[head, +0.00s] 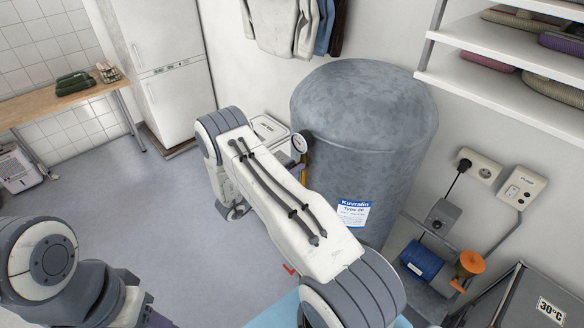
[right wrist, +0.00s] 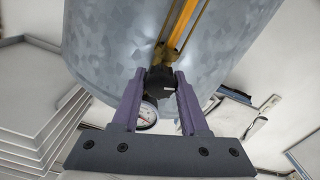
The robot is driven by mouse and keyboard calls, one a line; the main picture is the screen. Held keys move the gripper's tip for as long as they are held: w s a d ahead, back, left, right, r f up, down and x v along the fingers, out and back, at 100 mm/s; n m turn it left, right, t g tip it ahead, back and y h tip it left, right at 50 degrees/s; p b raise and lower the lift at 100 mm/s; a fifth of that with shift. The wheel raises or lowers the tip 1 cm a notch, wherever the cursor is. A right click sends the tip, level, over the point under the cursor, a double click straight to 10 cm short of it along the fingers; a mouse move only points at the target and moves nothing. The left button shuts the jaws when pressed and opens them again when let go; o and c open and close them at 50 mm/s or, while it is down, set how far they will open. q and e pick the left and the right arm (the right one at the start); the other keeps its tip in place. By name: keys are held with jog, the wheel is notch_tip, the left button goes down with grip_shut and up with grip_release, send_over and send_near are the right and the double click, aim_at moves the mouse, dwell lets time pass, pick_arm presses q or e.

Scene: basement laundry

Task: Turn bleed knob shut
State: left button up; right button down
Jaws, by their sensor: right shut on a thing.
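In the right wrist view a small dark knob (right wrist: 159,82), apparently the bleed knob, sits at the end of a brass and orange tube fitting (right wrist: 178,28) on the grey tank. My right gripper (right wrist: 160,77) has its two purple fingers on either side of this knob and is shut on it. In the head view my right arm covers the knob; only a little of the purple right gripper (head: 301,172) shows beside the tank, below the gauge. My left arm is at the lower left of the head view, and its gripper fingers are not visible.
The galvanised tank (head: 365,110) stands against the wall. A round pressure gauge (head: 300,143) is close to my right gripper and also shows between the fingers in the right wrist view (right wrist: 147,116). A blue pump (head: 425,260) stands right of the tank.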

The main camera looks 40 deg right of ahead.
jog(key=shift+f+m+b, duration=0.2)
jog(key=shift+m+b, duration=0.6)
jog(key=shift+b, duration=0.25)
jog(key=m+b, duration=0.5)
jog(key=b, duration=0.1)
jog(key=m+b, duration=0.4)
jog(key=b, duration=0.2)
jog(key=shift+s+f+m, duration=0.15)
jog(key=shift+f+m, duration=0.05)
jog(key=shift+m, duration=0.2)
jog(key=m+b, duration=0.9)
jog(key=b, duration=0.6)
jog(key=shift+s+f+b, duration=0.1)
jog(key=shift+b, duration=0.3)
jog(key=shift+r+m+b, duration=0.25)
jog(key=shift+m+b, duration=0.45)
jog(key=shift+b, duration=0.35)
jog(key=shift+c, duration=2.1)
grip_release()
jog(key=shift+a, duration=0.1)
